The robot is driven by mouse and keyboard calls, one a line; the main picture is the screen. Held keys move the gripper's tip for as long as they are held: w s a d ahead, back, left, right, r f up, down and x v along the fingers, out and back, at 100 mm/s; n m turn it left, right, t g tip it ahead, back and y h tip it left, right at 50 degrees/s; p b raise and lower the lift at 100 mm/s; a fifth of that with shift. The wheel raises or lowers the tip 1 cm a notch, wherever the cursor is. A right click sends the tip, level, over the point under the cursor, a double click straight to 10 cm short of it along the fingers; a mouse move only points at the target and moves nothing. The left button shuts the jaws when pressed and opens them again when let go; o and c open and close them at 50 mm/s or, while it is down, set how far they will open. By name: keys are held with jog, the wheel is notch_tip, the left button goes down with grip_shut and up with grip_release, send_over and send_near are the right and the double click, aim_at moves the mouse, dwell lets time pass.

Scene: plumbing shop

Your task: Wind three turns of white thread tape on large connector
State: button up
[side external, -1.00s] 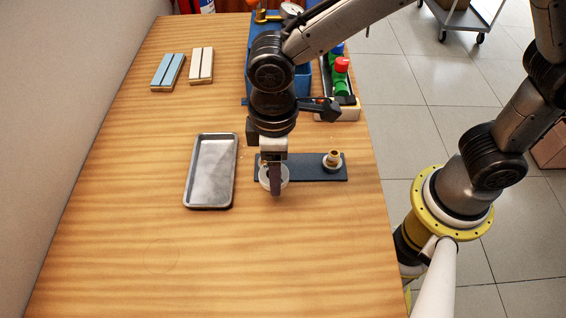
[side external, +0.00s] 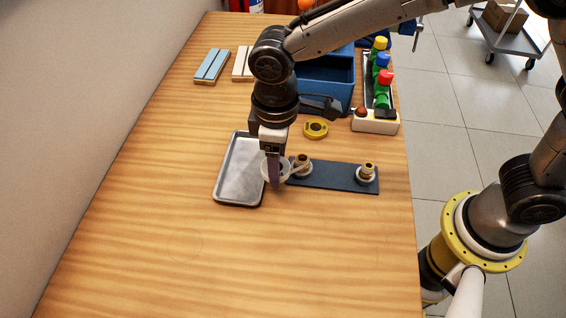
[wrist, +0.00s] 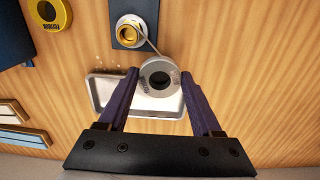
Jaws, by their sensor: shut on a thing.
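The white tape spool (wrist: 158,65) is held between the fingertips of my gripper (wrist: 159,76). In the side view, the spool (side external: 269,172) and my gripper (side external: 275,178) are left of the dark plate (side external: 335,178), by the tray's right edge. A pale strand of tape (wrist: 150,45) runs from the spool to the brass connector (wrist: 128,33) at the plate's end. This connector (side external: 302,163) stands upright on the plate's left part and looks the wider of two. A narrower connector (side external: 368,171) stands at the right end. How many turns lie on the threads cannot be told.
A metal tray (side external: 238,180) lies left of the plate. A yellow tape roll (side external: 316,129) lies behind the plate. Farther back are a blue bin (side external: 330,80) and a rack of coloured valves (side external: 383,85). The front of the table is clear.

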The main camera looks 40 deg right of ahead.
jog(key=shift+w+d, duration=0.2)
jog(key=shift+w, duration=0.55)
jog(key=shift+w+d, duration=0.2)
jog(key=shift+w, duration=0.5)
jog(key=shift+w+d, duration=1.1)
jog(key=shift+w, duration=0.1)
jog(key=shift+w+d, duration=0.2)
jog(key=shift+d, duration=0.6)
jog(key=shift+w+d, duration=0.2)
jog(key=shift+d, duration=0.6)
jog(key=shift+s+d, duration=0.2)
jog(key=shift+d, duration=0.6)
jog(key=shift+s+d, duration=0.2)
jog(key=shift+d, duration=0.6)
jog(key=shift+s+d, duration=1.1)
jog(key=shift+d, duration=0.05)
jog(key=shift+s+d, duration=0.25)
jog(key=shift+s, duration=0.6)
jog(key=shift+s+d, duration=0.2)
jog(key=shift+s, duration=0.6)
